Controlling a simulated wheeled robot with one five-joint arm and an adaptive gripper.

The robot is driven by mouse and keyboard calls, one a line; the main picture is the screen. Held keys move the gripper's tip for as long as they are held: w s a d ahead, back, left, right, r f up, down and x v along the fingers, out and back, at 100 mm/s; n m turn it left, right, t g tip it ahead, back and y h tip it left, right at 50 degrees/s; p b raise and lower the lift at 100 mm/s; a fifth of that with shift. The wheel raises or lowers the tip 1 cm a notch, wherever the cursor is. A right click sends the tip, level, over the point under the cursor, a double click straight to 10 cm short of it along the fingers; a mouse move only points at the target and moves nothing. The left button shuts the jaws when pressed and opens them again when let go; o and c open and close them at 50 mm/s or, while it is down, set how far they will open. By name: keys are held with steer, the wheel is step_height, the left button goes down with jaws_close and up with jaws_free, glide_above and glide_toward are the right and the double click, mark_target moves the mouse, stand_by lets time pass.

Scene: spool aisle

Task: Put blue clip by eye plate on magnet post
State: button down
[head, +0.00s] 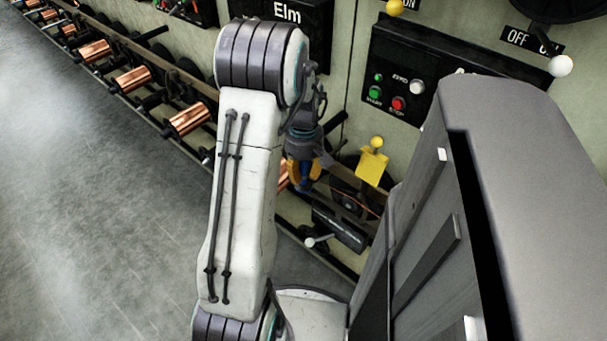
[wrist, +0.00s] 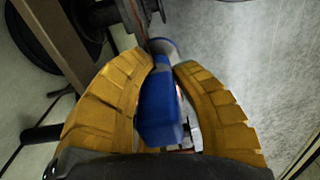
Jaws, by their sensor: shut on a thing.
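My gripper (wrist: 166,70) has two yellow ribbed fingers, shut on the blue clip (wrist: 160,110). The clip lies lengthwise between the fingers in the wrist view. I cannot make out for sure which parts are the eye plate and the magnet post.
Several copper spools (head: 134,80) line a rail along the wall at the left. A black control panel (head: 400,80) with green and red buttons is on the wall above right. A white-tipped lever (head: 315,242) sticks out below the gripper. The grey floor (head: 110,220) at left is clear.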

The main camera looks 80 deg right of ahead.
steer(key=shift+f, duration=0.25)
steer(key=shift+f, duration=0.1)
steer(key=c, duration=1)
jaws_free()
step_height(320, 180, up, 12)
steer(key=p, duration=0.3)
steer(key=shift+r, duration=0.2)
